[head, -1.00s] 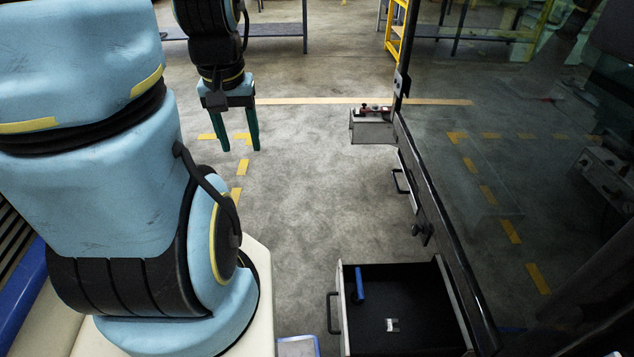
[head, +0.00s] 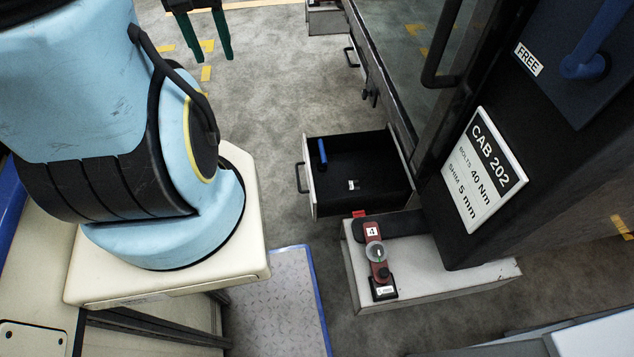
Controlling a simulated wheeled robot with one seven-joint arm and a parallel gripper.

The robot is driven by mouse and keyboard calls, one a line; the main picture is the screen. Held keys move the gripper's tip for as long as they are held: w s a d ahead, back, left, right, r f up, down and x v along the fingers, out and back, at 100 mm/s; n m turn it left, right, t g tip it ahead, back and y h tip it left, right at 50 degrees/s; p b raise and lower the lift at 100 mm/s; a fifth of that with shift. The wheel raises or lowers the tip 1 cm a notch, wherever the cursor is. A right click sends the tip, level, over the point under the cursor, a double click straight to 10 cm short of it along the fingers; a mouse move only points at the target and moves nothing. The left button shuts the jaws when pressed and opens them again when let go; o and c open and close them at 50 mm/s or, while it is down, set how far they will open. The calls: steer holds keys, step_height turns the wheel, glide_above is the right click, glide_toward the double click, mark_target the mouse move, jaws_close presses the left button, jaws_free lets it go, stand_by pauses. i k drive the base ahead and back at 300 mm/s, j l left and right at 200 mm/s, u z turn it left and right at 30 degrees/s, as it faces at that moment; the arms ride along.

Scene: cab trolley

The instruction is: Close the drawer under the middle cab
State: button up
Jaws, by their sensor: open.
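An open drawer (head: 308,178) with a pale front and black inside sticks out to the left from under a cab with a dark window. Its black handle (head: 300,177) is on the left-facing front. A blue-handled tool (head: 322,152) and a small pale item (head: 352,184) lie in it. My gripper (head: 203,58) is at the top of the head view, its two green fingers apart and empty. It hangs above the floor, up and left of the drawer, touching nothing. The upper part of the gripper is cut off by the picture's edge.
A grey step (head: 400,290) carries a red device (head: 376,250) just below the drawer. A sign reading CAB 202 (head: 484,170) is on a dark panel at right. Another drawer handle (head: 351,57) shows farther up. The floor (head: 255,110) left of the drawer is clear.

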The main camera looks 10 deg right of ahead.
mark_target(372, 157)
steer(key=k+j+z, duration=0.1)
steer(key=z, duration=0.25)
steer(key=k+j+z, duration=0.1)
steer(key=z, duration=0.3)
steer(key=k+z, duration=0.15)
steer(key=z, duration=0.2)
steer(key=k+j, duration=0.1)
steer(key=k, duration=0.4)
steer(key=k+j, duration=0.15)
steer(key=k, duration=0.35)
steer(key=k+j, duration=0.1)
steer(key=k, duration=0.4)
steer(key=u, duration=0.55)
steer(key=i+l+u, duration=0.2)
steer(key=u, duration=0.15)
steer(key=i+l+u, duration=0.15)
steer(key=u, duration=0.2)
steer(key=i+l+u, duration=0.1)
steer(key=l+u, duration=0.3)
steer(key=i+l, duration=0.1)
steer(key=l, duration=0.3)
steer(key=i+l+u, duration=0.1)
steer(key=l, duration=0.3)
steer(key=i+l, duration=0.1)
steer(key=l, duration=0.3)
steer(key=u, duration=0.05)
